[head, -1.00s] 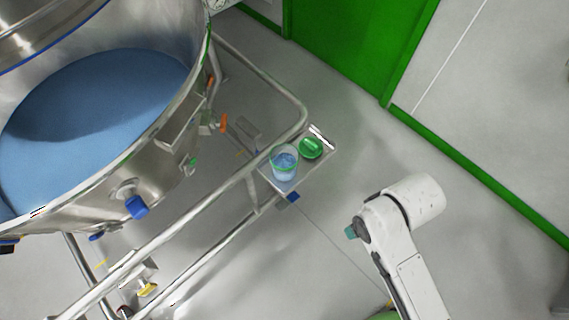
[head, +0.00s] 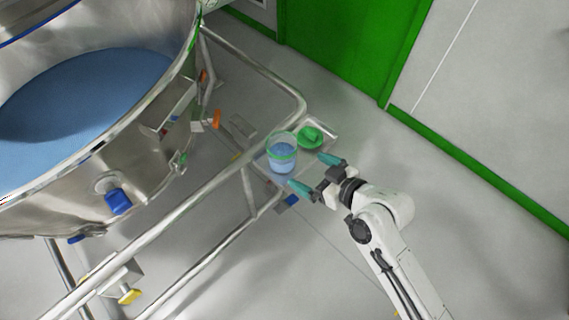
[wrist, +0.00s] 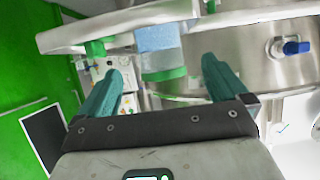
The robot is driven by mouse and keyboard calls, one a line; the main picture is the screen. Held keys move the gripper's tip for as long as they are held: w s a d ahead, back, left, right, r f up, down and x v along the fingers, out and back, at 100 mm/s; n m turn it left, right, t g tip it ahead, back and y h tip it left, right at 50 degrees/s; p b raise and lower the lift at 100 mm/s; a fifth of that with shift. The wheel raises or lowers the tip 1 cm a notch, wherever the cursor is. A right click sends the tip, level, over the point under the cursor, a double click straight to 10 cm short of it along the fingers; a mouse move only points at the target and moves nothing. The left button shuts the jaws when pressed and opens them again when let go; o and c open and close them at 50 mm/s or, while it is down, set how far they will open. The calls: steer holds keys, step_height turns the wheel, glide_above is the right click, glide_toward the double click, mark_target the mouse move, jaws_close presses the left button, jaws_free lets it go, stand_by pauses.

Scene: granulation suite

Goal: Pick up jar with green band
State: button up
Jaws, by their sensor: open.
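The jar with the green band (head: 282,153) is clear and holds blue material. It stands on a small metal shelf (head: 263,176) on the frame beside the vessel in the head view. My gripper (head: 309,172) has teal fingertips spread apart, empty, just to the lower right of the jar. In the wrist view my gripper (wrist: 160,85) is open with the jar beyond the tips.
A steel vessel (head: 150,165) with blue contents stands left, with tube rails (head: 190,221) in front. Open floor lies to the right.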

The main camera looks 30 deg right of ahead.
glide_toward(273, 148)
steer(key=x, duration=0.5)
steer(key=shift+w+f+p, duration=0.15)
steer(key=shift+f+p, duration=0.1)
steer(key=shift+p, duration=0.1)
steer(key=shift+c, duration=0.5)
steer(key=shift+t, duration=0.3)
steer(key=c, duration=1.6)
steer(key=shift+o, duration=0.2)
steer(key=shift+r, duration=0.15)
